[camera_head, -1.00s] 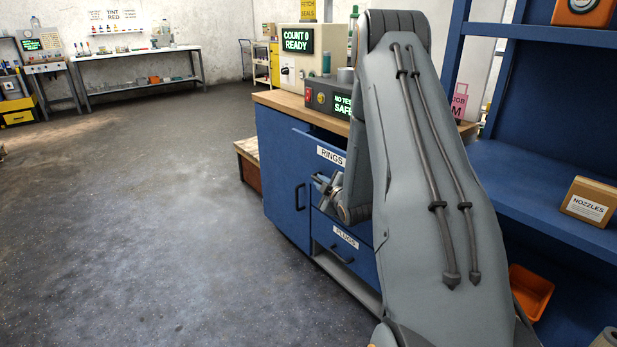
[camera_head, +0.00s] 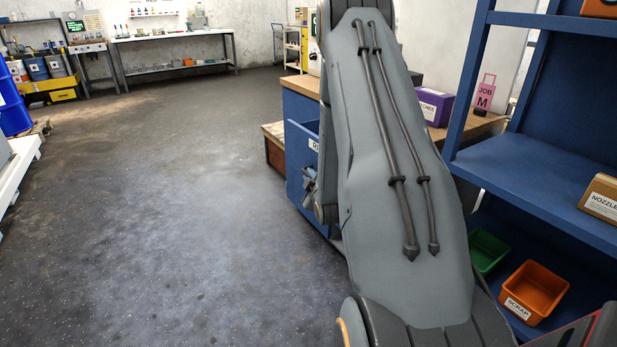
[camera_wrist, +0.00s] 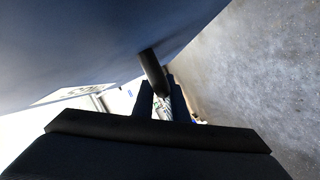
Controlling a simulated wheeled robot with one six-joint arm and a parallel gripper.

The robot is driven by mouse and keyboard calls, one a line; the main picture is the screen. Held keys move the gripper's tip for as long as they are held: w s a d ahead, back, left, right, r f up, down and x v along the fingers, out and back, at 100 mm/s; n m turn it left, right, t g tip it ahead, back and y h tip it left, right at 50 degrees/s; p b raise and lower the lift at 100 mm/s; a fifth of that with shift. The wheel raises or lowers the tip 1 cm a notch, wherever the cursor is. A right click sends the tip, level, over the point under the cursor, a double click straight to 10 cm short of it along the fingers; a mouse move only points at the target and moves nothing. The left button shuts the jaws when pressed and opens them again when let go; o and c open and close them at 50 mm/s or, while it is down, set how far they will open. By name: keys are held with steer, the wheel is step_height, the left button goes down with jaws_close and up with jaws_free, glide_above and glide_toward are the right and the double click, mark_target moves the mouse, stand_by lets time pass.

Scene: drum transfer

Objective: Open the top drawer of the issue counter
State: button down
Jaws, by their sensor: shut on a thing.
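The issue counter (camera_head: 300,107) is blue with a wooden top, and my arm hides much of it. Its top drawer (camera_head: 296,165) stands pulled out from the body, with part of its white label (camera_head: 313,145) showing beside my arm. My gripper (camera_head: 309,184) is at the drawer front. In the wrist view, the drawer front (camera_wrist: 85,45) fills the upper left. The dark handle (camera_wrist: 151,70) reaches down between the fingers of my gripper (camera_wrist: 161,98), which are shut on it. The drawer's inside is mostly hidden.
A blue shelf unit (camera_head: 535,185) stands close on the right, with an orange scrap bin (camera_head: 534,292) and a green bin (camera_head: 487,250) low down. A wooden box (camera_head: 274,152) sits beside the counter. The floor (camera_head: 160,200) to the left is clear.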

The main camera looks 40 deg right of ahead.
steer(key=c, duration=1.8)
jaws_free()
steer(key=shift+o, duration=0.2)
steer(key=v, duration=0.7)
steer(key=shift+s+a, duration=0.15)
steer(key=shift+s, duration=0.25)
steer(key=s+a+r+m+g+y+p, duration=0.2)
steer(key=a+g, duration=0.2)
steer(key=a, duration=0.4)
steer(key=s+a+r+m+g+y+p, duration=0.2)
steer(key=s+a+g, duration=0.1)
steer(key=a, duration=0.5)
steer(key=s+a+r+m+g+y+p, duration=0.1)
steer(key=s+a+r+g, duration=0.2)
steer(key=s+a, duration=0.3)
steer(key=s+a+r+m+g+p, duration=0.1)
steer(key=s+a+r+g, duration=0.3)
steer(key=s, duration=0.9)
steer(key=a+r+m, duration=0.1)
steer(key=a, duration=0.1)
steer(key=shift+s+a+r+y, duration=0.25)
steer(key=shift+s+a+y, duration=0.1)
steer(key=shift+a+y, duration=0.05)
